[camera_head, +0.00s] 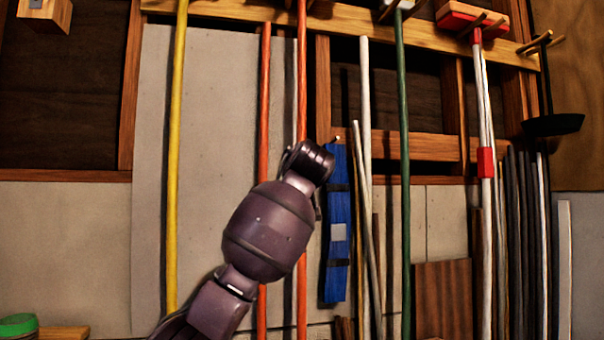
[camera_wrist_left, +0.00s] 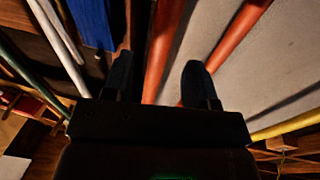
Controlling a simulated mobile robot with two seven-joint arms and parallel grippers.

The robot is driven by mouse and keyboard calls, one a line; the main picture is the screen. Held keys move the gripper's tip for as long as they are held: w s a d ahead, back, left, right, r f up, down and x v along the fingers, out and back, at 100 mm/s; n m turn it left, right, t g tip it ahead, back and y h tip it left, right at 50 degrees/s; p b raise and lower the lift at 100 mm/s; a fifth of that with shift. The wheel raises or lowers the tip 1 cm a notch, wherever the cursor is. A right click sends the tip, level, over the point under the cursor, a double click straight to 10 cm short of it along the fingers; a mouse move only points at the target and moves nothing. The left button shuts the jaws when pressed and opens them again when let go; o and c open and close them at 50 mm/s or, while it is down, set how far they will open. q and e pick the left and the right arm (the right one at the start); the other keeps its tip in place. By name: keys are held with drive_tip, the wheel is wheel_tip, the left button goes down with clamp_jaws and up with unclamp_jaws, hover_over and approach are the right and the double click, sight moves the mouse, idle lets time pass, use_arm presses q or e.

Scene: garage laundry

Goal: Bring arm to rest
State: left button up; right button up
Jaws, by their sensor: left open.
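My left arm (camera_head: 268,232) reaches up from the bottom of the head view, its purple-grey links in front of the wall of tools. Its wrist end is beside the top of a blue hanging item (camera_head: 338,225), and the fingers are hard to make out there. In the left wrist view my left gripper (camera_wrist_left: 159,80) is open with two dark fingers apart. An orange pole (camera_wrist_left: 163,45) shows beyond the gap between them, and I see nothing held. My right gripper is in neither view.
Long-handled tools hang from a wooden rail (camera_head: 345,22): a yellow pole (camera_head: 175,150), orange poles (camera_head: 264,110), a green pole (camera_head: 404,150) and a red-and-white one (camera_head: 485,210). Several boards and rods lean at the right. A green round object (camera_head: 18,324) sits at the lower left.

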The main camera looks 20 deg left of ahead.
use_arm(q)
drive_tip(key=b+v, duration=0.1)
drive_tip(key=v, duration=0.5)
drive_tip(key=shift+s, duration=0.3)
drive_tip(key=shift+d+r, duration=0.1)
drive_tip(key=shift+d, duration=0.05)
